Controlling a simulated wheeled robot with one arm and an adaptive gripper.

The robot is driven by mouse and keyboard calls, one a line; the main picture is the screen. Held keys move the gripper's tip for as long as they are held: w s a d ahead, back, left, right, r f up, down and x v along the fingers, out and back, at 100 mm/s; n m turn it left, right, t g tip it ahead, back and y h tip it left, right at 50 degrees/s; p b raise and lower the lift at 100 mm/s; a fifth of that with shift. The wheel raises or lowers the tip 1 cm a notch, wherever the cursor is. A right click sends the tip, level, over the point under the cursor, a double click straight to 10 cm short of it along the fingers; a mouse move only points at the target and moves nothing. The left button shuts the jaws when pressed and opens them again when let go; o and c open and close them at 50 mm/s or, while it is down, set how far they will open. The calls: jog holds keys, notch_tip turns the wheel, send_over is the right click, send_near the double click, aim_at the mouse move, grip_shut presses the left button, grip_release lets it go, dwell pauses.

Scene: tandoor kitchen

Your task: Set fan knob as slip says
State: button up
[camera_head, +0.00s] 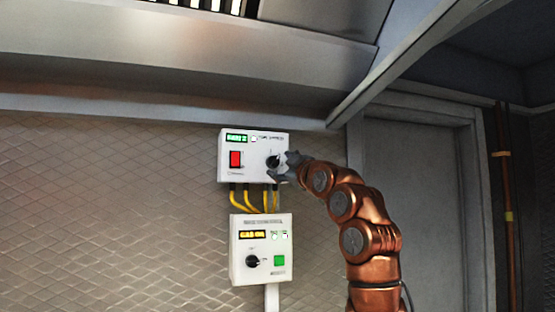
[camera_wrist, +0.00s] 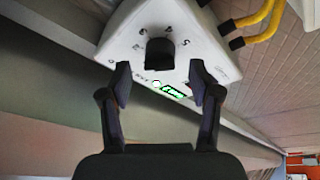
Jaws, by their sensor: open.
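The upper white control box (camera_head: 253,142) is on the tiled wall. Its black knob (camera_head: 272,162) is at the right, partly behind my gripper (camera_head: 287,166). In the wrist view the knob (camera_wrist: 160,54) stands on the white face (camera_wrist: 205,48) with small numerals around it. I cannot tell its setting surely. My gripper (camera_wrist: 160,80) is open and empty. Its two fingertips are close to the knob, one toward each side; no contact shows. A lit green display (camera_head: 237,138) is on the box, its text too blurred to read surely. I see no slip.
A red switch (camera_head: 236,159) is on the upper box. Yellow cables (camera_head: 250,198) run down to a lower white box (camera_head: 261,222) with an amber display (camera_head: 252,235), black knob (camera_head: 252,261) and green button (camera_head: 279,261). A metal hood (camera_head: 170,65) hangs above.

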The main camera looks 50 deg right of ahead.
aim_at(274, 162)
jog(key=shift+p+x, duration=0.5)
jog(key=shift+x, duration=0.9)
jog(key=shift+c, duration=0.3)
jog(key=c, duration=1.1)
jog(key=shift+o, duration=0.2)
